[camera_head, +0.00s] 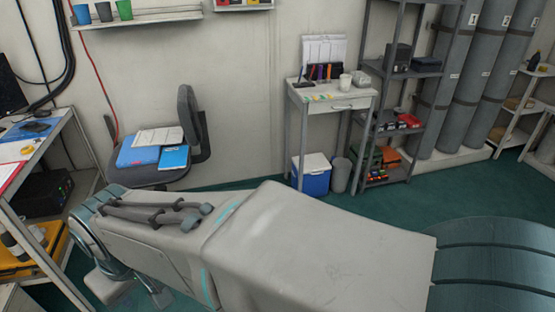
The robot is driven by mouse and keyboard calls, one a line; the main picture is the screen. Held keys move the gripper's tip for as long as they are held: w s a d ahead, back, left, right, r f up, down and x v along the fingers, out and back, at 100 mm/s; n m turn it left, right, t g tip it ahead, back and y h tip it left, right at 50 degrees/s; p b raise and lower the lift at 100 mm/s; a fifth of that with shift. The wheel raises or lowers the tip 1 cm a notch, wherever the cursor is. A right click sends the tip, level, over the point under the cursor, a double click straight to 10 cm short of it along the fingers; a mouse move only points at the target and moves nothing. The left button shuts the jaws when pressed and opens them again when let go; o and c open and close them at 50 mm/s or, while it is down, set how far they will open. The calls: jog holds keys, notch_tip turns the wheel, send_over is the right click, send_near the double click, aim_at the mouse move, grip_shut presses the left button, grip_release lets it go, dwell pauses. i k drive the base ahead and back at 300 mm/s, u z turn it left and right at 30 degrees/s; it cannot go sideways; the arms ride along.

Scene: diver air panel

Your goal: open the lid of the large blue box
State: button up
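The large blue box (312,181) stands on the floor under the small table by the back wall. It looks like a cool box with a blue body and a white lid (312,163). The lid lies flat on top and looks shut. The table's leg crosses in front of the box's left part. My arm fills the lower part of the view, nearer to the camera than the box. My gripper is not to be seen.
The small table (334,97) stands over the box. A grey bin (341,175) is close to its right, beside a metal shelf (411,75). A chair (160,178) with folders stands to the left. Some green floor (402,200) shows in front of the shelf.

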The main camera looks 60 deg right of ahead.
aim_at(314, 162)
jog(key=z, duration=2.45)
jog(key=i, duration=2.05)
jog(key=z, duration=0.55)
jog(key=i, duration=0.6)
jog(key=z, duration=0.1)
